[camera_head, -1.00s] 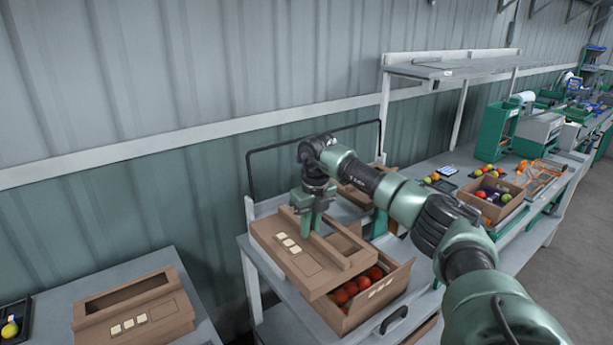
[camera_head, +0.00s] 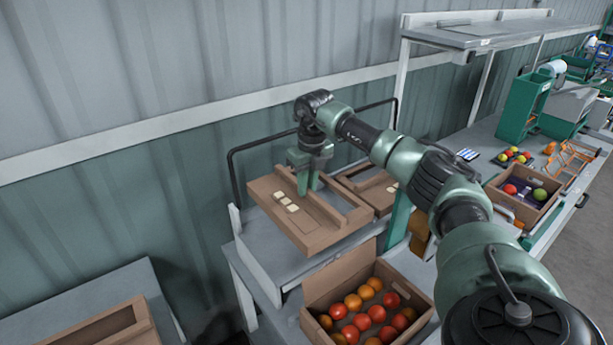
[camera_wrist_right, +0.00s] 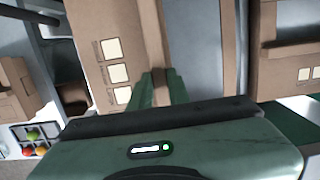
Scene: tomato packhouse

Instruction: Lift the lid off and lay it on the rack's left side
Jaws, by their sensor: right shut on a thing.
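The lid (camera_head: 314,234) is a brown cardboard tray with a long slot and pale square labels. My right gripper (camera_head: 306,190) is shut on the lid's inner wall and holds it over the left part of the grey rack (camera_head: 263,262). Whether the lid touches the rack top I cannot tell. In the right wrist view the lid (camera_wrist_right: 112,35) fills the upper middle, with the green fingers (camera_wrist_right: 160,88) on its edge. The open crate (camera_head: 318,290) of red and orange tomatoes stands in front, uncovered. My left gripper is not in view.
Another brown lid (camera_head: 383,208) lies on the rack just right of the held one. A black rail (camera_head: 265,143) runs behind the rack. A bench (camera_head: 90,292) with a cardboard lid (camera_head: 100,325) is at lower left. A tomato box (camera_head: 503,199) stands on the right bench.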

